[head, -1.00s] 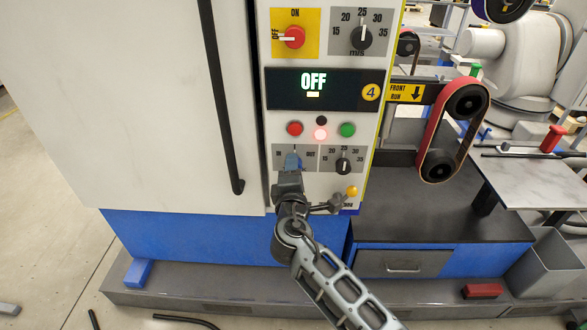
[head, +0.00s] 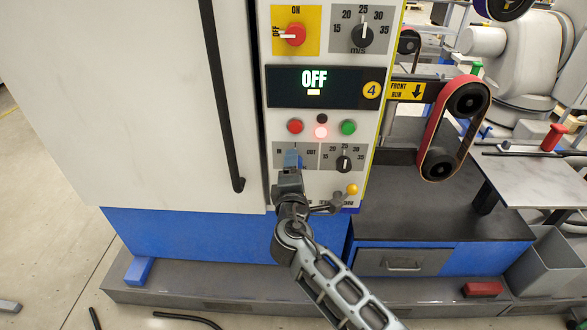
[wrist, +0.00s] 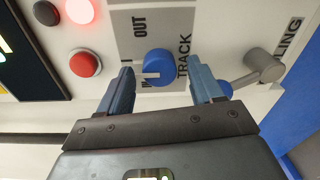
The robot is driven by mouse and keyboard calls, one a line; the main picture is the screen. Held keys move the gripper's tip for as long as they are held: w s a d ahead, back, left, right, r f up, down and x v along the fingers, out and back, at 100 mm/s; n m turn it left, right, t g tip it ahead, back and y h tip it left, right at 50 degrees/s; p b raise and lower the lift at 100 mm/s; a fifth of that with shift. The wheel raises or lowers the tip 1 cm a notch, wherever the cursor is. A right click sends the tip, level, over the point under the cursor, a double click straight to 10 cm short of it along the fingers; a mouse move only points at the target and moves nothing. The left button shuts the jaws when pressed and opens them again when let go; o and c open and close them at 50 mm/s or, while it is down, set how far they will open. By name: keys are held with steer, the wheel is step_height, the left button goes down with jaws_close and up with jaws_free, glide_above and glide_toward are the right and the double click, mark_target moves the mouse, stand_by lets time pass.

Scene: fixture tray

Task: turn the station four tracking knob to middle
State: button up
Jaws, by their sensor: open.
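The blue tracking knob (wrist: 158,64) sits on a grey plate marked IN, OUT and TRACK in the wrist view. A white mark shows on the knob's lower left side, toward the IN end; its exact angle is hard to tell. My gripper (wrist: 161,80) is open, with one blue finger on either side of the knob and gaps between. I cannot tell how far the fingers reach along it. In the head view my gripper (head: 291,164) is at this plate on the station 4 panel (head: 278,118) and hides the knob.
A red button (head: 295,126), a green button (head: 347,127) and a lit red lamp (head: 320,132) are above. A black dial (head: 343,163) is to the right. The display (head: 314,84) reads OFF.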

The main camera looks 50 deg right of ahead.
steer(key=b+v, duration=0.1)
steer(key=v, duration=0.6)
steer(key=shift+s+a+f, duration=0.1)
steer(key=shift+a, duration=0.05)
stand_by(0.3)
steer(key=s+a+f+m+t+y, duration=0.1)
steer(key=s+a+f+y, duration=0.35)
steer(key=s, duration=0.35)
steer(key=s+a+f+t+y, duration=0.1)
steer(key=s+a+f+y, duration=0.4)
steer(key=s, duration=0.3)
steer(key=s+a+r+m+y, duration=0.1)
steer(key=s+a+r+m, duration=0.1)
steer(key=s+r, duration=0.3)
steer(key=s+a+r+m+t+y, duration=0.1)
steer(key=s+a+r+m, duration=0.1)
steer(key=s+r, duration=0.3)
steer(key=s+a+r+m+y, duration=0.2)
steer(key=s+a+r+m, duration=0.1)
steer(key=s, duration=0.3)
steer(key=shift+s+r+m+t, duration=0.2)
steer(key=shift+r+m+t, duration=0.2)
steer(key=shift+r+m, duration=0.45)
